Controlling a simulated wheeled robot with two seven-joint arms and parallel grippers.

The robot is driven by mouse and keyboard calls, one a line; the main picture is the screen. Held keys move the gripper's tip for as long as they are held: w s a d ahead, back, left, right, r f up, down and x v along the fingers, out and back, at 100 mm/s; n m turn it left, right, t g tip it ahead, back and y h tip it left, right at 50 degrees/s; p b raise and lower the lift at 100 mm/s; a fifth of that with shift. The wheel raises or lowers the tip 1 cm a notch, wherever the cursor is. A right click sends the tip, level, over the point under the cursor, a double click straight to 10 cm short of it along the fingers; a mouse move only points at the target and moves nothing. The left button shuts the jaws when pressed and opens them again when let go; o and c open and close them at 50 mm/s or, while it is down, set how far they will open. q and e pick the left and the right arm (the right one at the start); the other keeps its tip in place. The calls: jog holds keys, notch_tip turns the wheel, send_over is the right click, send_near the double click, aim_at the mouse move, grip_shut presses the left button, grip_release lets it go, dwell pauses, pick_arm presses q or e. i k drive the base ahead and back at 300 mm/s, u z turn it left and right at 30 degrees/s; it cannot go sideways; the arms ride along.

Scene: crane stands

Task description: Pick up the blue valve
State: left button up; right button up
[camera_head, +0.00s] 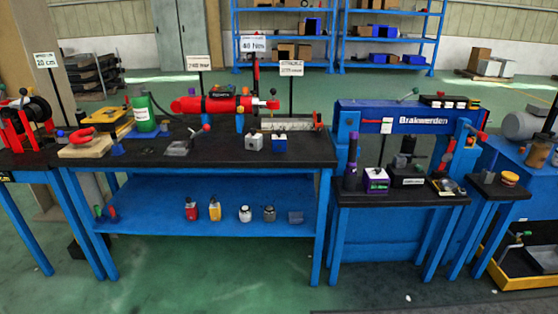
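I cannot say for sure which item is the blue valve. A small blue-and-white block (279,142) stands near the front right of the black-topped long table (225,155), beside a grey block (254,142). Small blue pieces (117,149) lie further left on the same table, near a green cylinder (144,112). All are too small to make out clearly. Neither of my grippers is in view.
A lower blue shelf (170,205) holds several small items. A smaller table (400,198) with a blue press frame (405,112) stands to the right, past a narrow gap. Blue racks (338,35) stand behind. The green floor (200,285) in front is mostly clear.

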aim_at(278, 145)
jog(key=u, duration=0.75)
jog(key=i, duration=0.55)
jog(key=u, duration=0.75)
jog(key=i, duration=1.05)
jog(key=z, duration=0.75)
jog(key=i, duration=1)
jog(key=z, duration=0.9)
